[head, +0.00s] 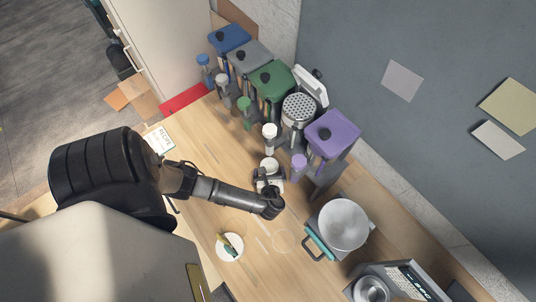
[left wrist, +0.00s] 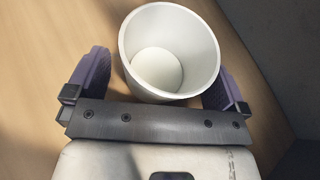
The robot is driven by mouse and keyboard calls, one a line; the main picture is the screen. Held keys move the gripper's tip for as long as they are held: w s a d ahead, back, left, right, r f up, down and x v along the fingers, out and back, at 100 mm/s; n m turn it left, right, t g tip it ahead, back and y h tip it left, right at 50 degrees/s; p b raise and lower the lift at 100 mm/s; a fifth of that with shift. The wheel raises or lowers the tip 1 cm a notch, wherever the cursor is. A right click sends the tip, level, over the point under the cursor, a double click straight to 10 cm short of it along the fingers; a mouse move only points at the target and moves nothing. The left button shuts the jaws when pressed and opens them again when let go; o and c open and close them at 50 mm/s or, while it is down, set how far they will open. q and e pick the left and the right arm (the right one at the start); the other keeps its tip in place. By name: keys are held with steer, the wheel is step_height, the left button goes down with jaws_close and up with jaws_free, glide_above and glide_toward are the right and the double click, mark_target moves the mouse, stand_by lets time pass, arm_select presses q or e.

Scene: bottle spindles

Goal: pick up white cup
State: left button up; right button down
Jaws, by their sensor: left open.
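The white cup (head: 270,165) stands upright on the wooden table in front of the row of dispensers. In the left wrist view the cup (left wrist: 168,55) shows its open, empty mouth. My left gripper (head: 268,181) is right at the cup in the head view and partly covers its lower part. In the left wrist view my left gripper (left wrist: 160,72) is open, with one purple-padded finger on each side of the cup. I cannot tell whether either finger touches it. My right gripper is not in view.
Dispensers with blue, grey, green and purple (head: 335,133) lids stand along the wall behind the cup. Small bottles stand before them.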

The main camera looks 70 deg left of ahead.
arm_select(q)
steer(key=shift+d, duration=0.15)
steer(key=shift+c, duration=0.8)
steer(key=c, duration=0.7)
steer(key=shift+r, duration=0.5)
steer(key=r, duration=0.2)
steer(key=s+r, duration=0.1)
steer(key=shift+d+r, duration=0.2)
steer(key=shift+r, duration=0.2)
steer(key=s+d+r, duration=0.1)
steer(key=s+r, duration=0.1)
steer(key=s, duration=0.1)
steer(key=s+d+r, duration=0.1)
steer(key=s+r, duration=0.1)
steer(key=s, duration=0.1)
steer(key=s+d+r, duration=0.2)
steer(key=s, duration=0.1)
steer(key=shift+s+r, duration=0.15)
steer(key=shift+s, duration=0.2)
